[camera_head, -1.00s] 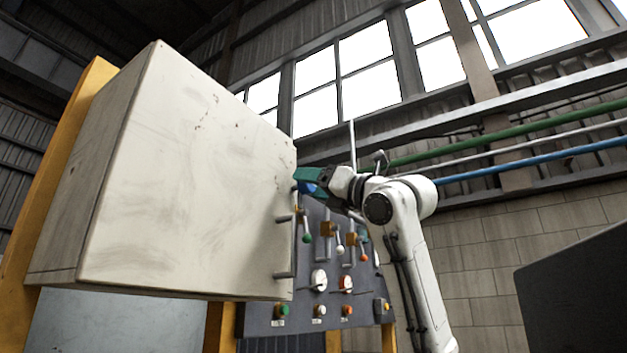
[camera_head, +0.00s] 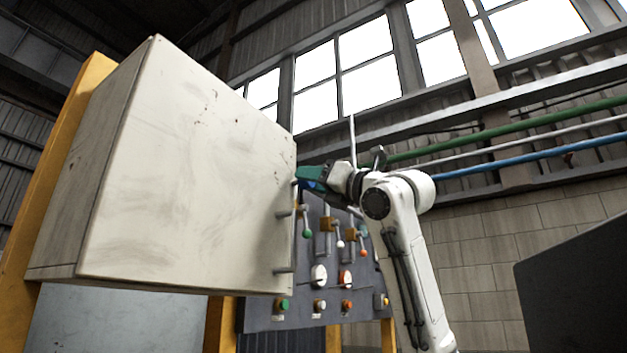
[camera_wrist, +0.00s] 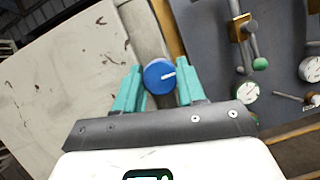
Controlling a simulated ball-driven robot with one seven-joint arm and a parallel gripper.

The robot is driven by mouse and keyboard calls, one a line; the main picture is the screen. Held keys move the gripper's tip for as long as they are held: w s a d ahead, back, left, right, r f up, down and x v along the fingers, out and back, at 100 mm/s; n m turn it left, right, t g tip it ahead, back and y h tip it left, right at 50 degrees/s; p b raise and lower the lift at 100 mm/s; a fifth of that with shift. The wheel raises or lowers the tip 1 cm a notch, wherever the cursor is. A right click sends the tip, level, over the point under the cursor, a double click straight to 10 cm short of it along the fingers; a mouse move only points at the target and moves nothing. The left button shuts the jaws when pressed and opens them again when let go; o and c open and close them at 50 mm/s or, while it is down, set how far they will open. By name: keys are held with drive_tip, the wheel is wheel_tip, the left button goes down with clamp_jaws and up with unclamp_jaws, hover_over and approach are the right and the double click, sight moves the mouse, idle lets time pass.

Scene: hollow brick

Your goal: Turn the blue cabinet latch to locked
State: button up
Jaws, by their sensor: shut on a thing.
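The blue cabinet latch (camera_wrist: 158,77) is a round knob with a short white mark, which points right in the wrist view. It sits by the edge of the pale, scuffed cabinet (camera_wrist: 62,85). My gripper (camera_wrist: 159,66) has its teal fingers shut on the latch, one on each side. In the head view my gripper (camera_head: 308,177) is at the right edge of the cabinet (camera_head: 190,180), near its top. Only a small bit of blue shows there, so the latch is mostly hidden.
A dark panel (camera_head: 262,318) with levers, dials and buttons stands right of and below the cabinet. A green-tipped lever (camera_wrist: 260,64) hangs close to my gripper's right side. Yellow posts (camera_head: 60,150) flank the cabinet. Pipes (camera_head: 520,127) run along the back wall.

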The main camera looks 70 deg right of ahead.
drive_tip(key=shift+m, duration=0.5)
drive_tip(key=shift+a+r+m+g+h+p, duration=0.1)
drive_tip(key=shift+m+g+h+p, duration=0.9)
drive_tip(key=shift+m, duration=2.35)
drive_tip(key=shift+d+r+m+g+h+p, duration=0.1)
drive_tip(key=shift+m+g+p, duration=0.5)
drive_tip(key=shift+m+g, duration=1.8)
drive_tip(key=shift+a+m+g+h+p, duration=0.1)
drive_tip(key=shift+m+g+h+p, duration=0.4)
drive_tip(key=shift+m, duration=3.75)
drive_tip(key=shift+p, duration=0.35)
drive_tip(key=o, duration=1)
drive_tip(key=shift+o, duration=0.3)
